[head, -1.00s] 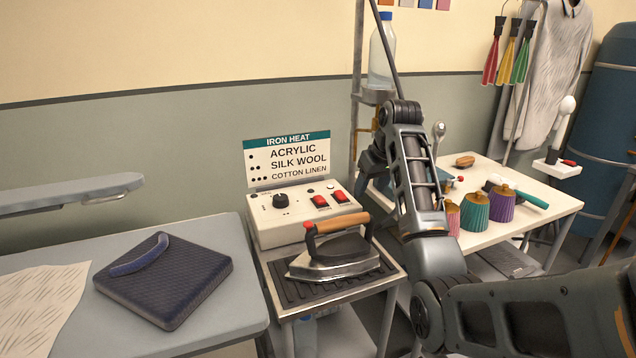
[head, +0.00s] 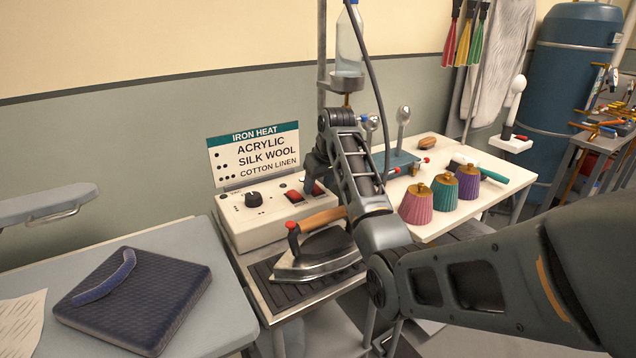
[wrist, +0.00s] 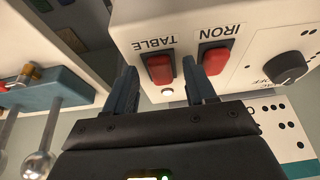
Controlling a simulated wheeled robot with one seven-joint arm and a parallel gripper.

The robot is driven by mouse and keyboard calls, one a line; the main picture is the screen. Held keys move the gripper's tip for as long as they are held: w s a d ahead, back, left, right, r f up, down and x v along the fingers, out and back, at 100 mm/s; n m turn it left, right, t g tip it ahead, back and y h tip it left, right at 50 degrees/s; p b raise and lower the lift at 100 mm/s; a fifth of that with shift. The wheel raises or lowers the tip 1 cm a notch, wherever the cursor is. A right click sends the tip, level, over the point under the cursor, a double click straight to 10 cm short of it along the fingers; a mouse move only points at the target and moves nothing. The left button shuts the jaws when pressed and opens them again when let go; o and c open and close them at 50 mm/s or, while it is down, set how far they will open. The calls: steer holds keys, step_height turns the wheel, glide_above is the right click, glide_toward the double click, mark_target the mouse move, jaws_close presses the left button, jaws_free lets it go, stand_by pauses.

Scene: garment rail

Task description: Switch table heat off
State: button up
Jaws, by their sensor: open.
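The control box (head: 247,217) stands behind the iron, with a black dial and red switches. In the wrist view, upside down, the red switch marked TABLE (wrist: 160,68) lies between my gripper's fingertips. The red switch marked IRON (wrist: 214,60) is to its right, beyond the right finger. A small pale lamp (wrist: 167,91) by the TABLE switch looks lit. My gripper (wrist: 160,78) is open and empty, its fingers close to the panel; whether they touch it I cannot tell. In the head view my gripper (head: 312,183) is over the box's right end and partly hides the switches.
The iron (head: 318,254) with a wooden handle rests on a ridged stand in front of the box. The IRON HEAT sign (head: 254,154) is behind it. The ironing table is at left.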

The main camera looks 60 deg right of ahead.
steer(key=shift+f, duration=0.2)
steer(key=shift+c, duration=0.3)
jaws_close()
steer(key=shift+w+d+r+g+y, duration=0.2)
steer(key=shift+g+y, duration=0.1)
steer(key=shift+g, duration=0.2)
steer(key=shift+w+r+g+y, duration=0.1)
steer(key=shift+w+g+y, duration=0.1)
steer(key=shift+g+y, duration=0.4)
steer(key=shift+o, duration=0.3)
jaws_free()
